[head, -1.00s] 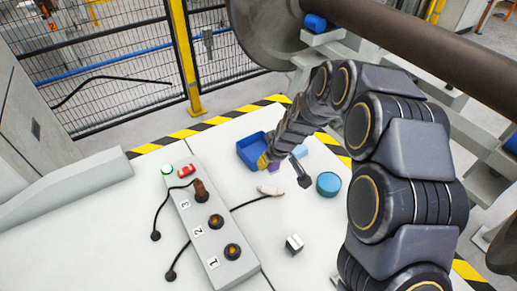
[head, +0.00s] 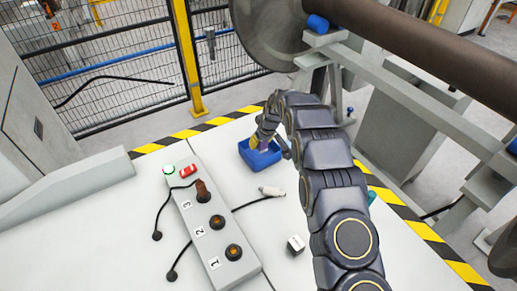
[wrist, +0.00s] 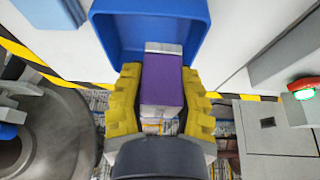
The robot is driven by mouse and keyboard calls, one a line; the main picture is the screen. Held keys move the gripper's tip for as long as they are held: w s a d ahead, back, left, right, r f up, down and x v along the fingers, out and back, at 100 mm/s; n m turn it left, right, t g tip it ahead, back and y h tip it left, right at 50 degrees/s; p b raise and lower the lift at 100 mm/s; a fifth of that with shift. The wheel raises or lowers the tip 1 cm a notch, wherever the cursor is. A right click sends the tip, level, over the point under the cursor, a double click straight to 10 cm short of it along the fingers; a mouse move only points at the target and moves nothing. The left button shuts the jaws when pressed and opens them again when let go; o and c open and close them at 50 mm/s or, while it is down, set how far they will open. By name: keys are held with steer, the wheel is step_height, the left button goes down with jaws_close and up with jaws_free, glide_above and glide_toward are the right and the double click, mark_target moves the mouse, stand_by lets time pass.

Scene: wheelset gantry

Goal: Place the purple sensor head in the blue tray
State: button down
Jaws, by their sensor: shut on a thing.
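The purple sensor head (wrist: 163,80), a block with a pale grey end, sits between the yellow fingers of my gripper (wrist: 162,98) in the wrist view. My gripper is shut on it. The blue tray (wrist: 118,28) is just beyond and around the block's far end in that view. In the head view my gripper (head: 257,142) is over the far side of the blue tray (head: 262,164), and the sensor head is largely hidden there. I cannot tell whether the block touches the tray floor.
A grey box (head: 214,232) with numbered sockets, a red part and cables stands left of the tray. A white connector (head: 271,191) and a small metallic cube (head: 296,243) lie nearer. A teal round part (head: 371,196) is mostly hidden by my arm.

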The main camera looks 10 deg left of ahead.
mark_target(257, 152)
steer(key=shift+w+a+f, duration=0.3)
steer(key=shift+w+f, duration=0.4)
steer(key=shift+f, duration=0.15)
steer(key=shift+w+a+f, duration=0.3)
steer(key=shift+w+f, duration=0.4)
steer(key=shift+f, duration=1.65)
steer(key=shift+f, duration=0.2)
steer(key=c, duration=0.8)
jaws_free()
steer(key=shift+c, duration=0.2)
steer(key=shift+r, duration=0.1)
steer(key=v, duration=1.2)
steer(key=shift+r, duration=0.1)
